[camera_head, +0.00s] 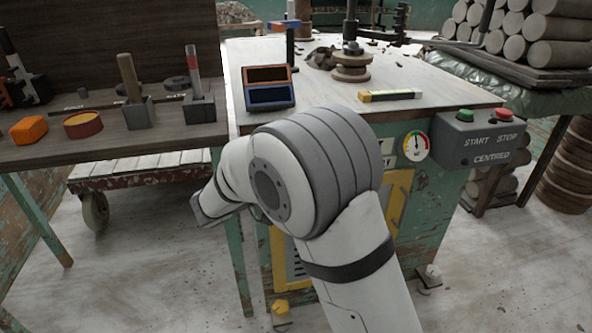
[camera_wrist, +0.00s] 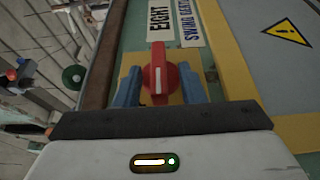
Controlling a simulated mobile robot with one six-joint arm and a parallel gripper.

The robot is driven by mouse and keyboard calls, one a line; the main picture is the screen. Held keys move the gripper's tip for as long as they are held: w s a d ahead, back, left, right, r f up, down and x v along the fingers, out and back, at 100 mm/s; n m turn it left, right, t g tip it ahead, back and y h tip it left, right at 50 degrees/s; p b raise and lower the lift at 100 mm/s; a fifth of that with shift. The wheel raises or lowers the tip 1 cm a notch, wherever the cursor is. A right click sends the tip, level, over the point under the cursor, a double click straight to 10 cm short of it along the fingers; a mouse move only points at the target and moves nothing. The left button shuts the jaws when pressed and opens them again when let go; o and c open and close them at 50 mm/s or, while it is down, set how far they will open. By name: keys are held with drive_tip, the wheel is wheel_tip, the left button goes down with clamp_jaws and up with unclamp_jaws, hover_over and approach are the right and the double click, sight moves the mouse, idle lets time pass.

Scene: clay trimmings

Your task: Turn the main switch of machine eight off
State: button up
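In the wrist view a red rotary switch (camera_wrist: 158,78) with a white line on its grip sits on a yellow plate (camera_wrist: 198,92). The white line stands upright in the picture. Above it are a label reading EIGHT (camera_wrist: 160,20) and a second, partly legible label (camera_wrist: 188,27). My gripper (camera_wrist: 160,88) has blue fingers, one on each side of the switch. It looks open around the switch; contact with the grip is not visible. In the head view my gripper (camera_head: 215,207) is low beside the machine's left side, mostly behind my arm; the switch is hidden there.
The green machine (camera_head: 425,215) carries a gauge (camera_head: 416,146) and a grey START/STOP box (camera_head: 480,143) on its front. A wooden bench (camera_head: 100,140) with tools stands at left, with a wheeled trolley (camera_head: 135,170) below. A yellow warning triangle (camera_wrist: 286,32) lies right of the switch.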

drive_tip(key=p+v, duration=0.2)
drive_tip(key=v, duration=0.5)
drive_tip(key=shift+s+a, duration=0.15)
drive_tip(key=s+d+r+m+g+y+p, duration=0.25)
drive_tip(key=s+d+r+g+p, duration=0.25)
drive_tip(key=d+r+p, duration=0.5)
drive_tip(key=s+d+r+m+g+y+p, duration=0.1)
drive_tip(key=s+d+r+g+y+p, duration=0.2)
drive_tip(key=s+d+r+g+p, duration=0.5)
drive_tip(key=s+d+r+m+t+y+p, duration=0.2)
drive_tip(key=s+d+r+y+p, duration=0.1)
drive_tip(key=r+p, duration=0.5)
drive_tip(key=s+d+r+m+t+y+p, duration=0.2)
drive_tip(key=s+d+r+y+p, duration=0.1)
drive_tip(key=r+p, duration=0.4)
drive_tip(key=s+y+p, duration=0.1)
drive_tip(key=y+p, duration=0.1)
drive_tip(key=p, duration=0.1)
drive_tip(key=shift+s+r+y, duration=0.35)
drive_tip(key=shift+s+r, duration=0.05)
